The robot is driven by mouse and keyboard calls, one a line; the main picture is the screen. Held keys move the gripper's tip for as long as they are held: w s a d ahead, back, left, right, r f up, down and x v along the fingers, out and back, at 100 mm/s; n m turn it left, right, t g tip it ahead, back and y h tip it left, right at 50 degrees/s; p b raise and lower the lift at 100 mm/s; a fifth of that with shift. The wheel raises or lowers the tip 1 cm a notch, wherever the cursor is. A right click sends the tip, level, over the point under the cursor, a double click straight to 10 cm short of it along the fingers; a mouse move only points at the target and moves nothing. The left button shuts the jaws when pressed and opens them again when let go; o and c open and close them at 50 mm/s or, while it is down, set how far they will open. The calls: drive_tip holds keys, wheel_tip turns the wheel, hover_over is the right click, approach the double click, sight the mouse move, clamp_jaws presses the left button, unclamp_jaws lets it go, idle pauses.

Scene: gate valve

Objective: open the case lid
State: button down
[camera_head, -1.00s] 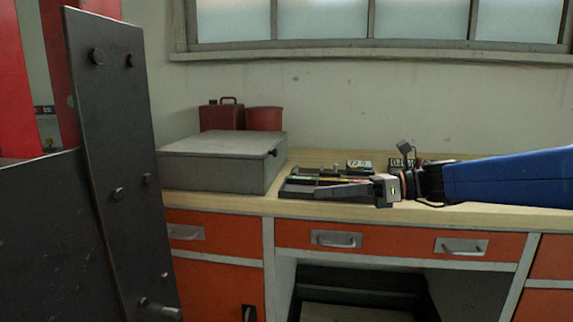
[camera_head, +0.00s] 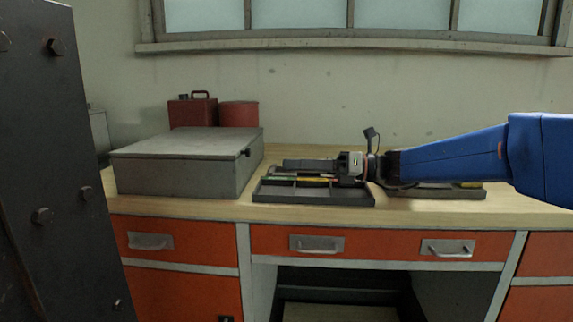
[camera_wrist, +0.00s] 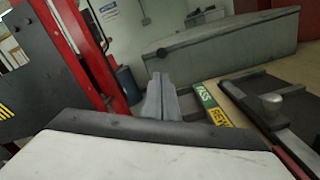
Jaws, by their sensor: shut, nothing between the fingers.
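The case (camera_head: 176,177) is a grey metal box on the workbench, with its lid (camera_head: 190,141) shut. A small dark knob or latch (camera_head: 246,152) sits near the top edge of its right side. In the wrist view the case (camera_wrist: 232,44) stands ahead, with the round dark knob (camera_wrist: 161,52) just beyond my fingertips. My gripper (camera_head: 286,163) is shut and empty, pointing left towards the case's right side. It appears apart from the case in the head view. In the wrist view its fingers (camera_wrist: 160,78) lie together, and the exact gap to the knob is unclear.
An open tray (camera_head: 312,199) with several small items lies under my gripper. Another tray (camera_head: 440,194) is to the right under my arm. A red canister (camera_head: 192,112) and red tin (camera_head: 239,115) stand behind the case. A dark bolted plate (camera_head: 45,160) fills the left foreground.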

drive_tip(key=a, duration=0.8)
drive_tip(key=shift+a, duration=0.35)
drive_tip(key=shift+r, duration=0.1)
